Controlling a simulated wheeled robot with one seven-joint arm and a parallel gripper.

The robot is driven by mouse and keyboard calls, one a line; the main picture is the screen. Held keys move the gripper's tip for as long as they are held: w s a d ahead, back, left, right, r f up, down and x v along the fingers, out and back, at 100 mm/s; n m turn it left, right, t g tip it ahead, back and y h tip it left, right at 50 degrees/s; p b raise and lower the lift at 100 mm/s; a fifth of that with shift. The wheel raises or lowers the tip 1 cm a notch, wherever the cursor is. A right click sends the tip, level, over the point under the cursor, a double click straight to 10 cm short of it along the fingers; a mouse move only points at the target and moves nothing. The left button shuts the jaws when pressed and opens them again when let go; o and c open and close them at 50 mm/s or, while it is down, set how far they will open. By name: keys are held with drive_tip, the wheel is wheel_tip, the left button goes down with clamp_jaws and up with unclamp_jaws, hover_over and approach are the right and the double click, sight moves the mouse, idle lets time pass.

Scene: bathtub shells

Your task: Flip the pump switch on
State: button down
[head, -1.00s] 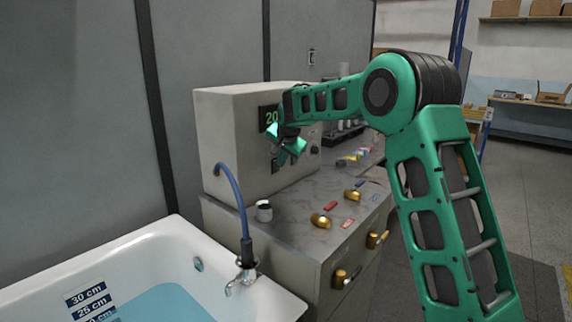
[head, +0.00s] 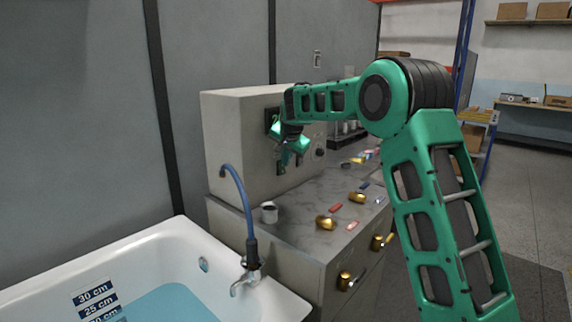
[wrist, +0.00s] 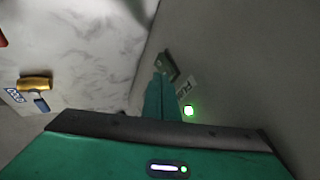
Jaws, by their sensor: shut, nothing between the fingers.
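The pump unit is a beige box (head: 228,135) on the counter behind the tub. My gripper (head: 288,157) is at its front panel, with fingers shut and empty. In the wrist view the two green fingers (wrist: 162,96) lie together, their tips close to a small dark plate (wrist: 167,65) on the panel, which looks like the switch. I cannot tell if they touch it or which way it is set. A label (wrist: 187,88) and a lit green lamp (wrist: 188,110) are just right of the fingers. My arm hides most of the panel display in the head view.
The white bathtub (head: 150,245) with water stands front left.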

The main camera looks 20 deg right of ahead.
drive_tip(key=shift+r, duration=0.5)
drive_tip(key=v, duration=1.1)
drive_tip(key=shift+s+d+r, duration=0.2)
drive_tip(key=shift+s+d, duration=0.25)
drive_tip(key=shift+d, duration=0.15)
